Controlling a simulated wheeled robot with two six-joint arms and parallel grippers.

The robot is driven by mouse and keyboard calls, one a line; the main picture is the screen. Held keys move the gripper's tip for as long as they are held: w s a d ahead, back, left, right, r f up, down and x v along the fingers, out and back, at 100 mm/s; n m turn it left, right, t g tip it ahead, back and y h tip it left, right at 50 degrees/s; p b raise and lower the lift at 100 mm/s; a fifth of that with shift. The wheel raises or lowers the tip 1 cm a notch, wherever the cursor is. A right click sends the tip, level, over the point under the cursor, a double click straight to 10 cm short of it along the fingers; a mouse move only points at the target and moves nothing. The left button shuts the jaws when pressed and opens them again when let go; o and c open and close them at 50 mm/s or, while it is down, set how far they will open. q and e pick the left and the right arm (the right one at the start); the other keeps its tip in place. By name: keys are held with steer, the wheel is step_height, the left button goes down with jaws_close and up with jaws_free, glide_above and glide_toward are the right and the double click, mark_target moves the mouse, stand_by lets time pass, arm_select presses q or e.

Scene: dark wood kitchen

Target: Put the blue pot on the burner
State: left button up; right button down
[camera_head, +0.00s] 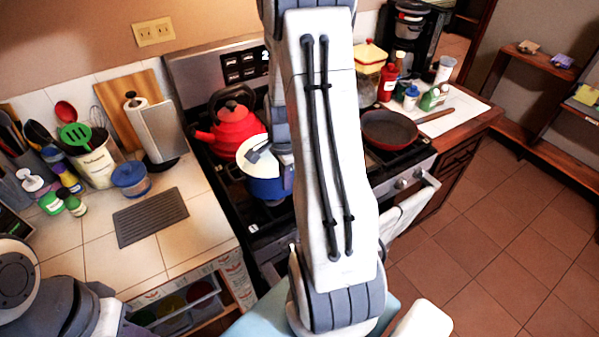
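The blue pot (265,189), with a pale inside, is upright over the left front part of the stove. I cannot tell whether it rests on the grate or hangs just above it. The black burner grate (258,217) shows in front of it. My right gripper (266,154) is at the pot's rim, with one grey finger over the pot's opening. My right arm covers the pot's right side and much of the gripper, so its grip is unclear. My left arm shows at the lower left; its gripper is out of view.
A red kettle (234,128) stands on the stove just behind the pot. A red pan (389,129) sits on the stove's right side. The left counter holds a dark mat (151,216), a utensil crock (95,166) and bottles. Jars and bottles crowd the right counter.

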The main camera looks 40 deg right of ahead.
mark_target(283, 195)
steer(key=shift+w+a+f, duration=0.15)
steer(key=shift+w+f, duration=0.05)
steer(key=shift+w, duration=0.2)
step_height(283, 195, down, 3)
steer(key=shift+r+p, duration=0.15)
steer(key=shift+p, duration=0.3)
steer(key=shift+f, duration=0.55)
steer(key=shift+f, duration=0.15)
steer(key=c, duration=1.4)
jaws_free()
steer(key=shift+s+f, duration=0.1)
steer(key=shift+f, duration=0.05)
steer(key=o, duration=0.3)
steer(key=shift+o, duration=0.2)
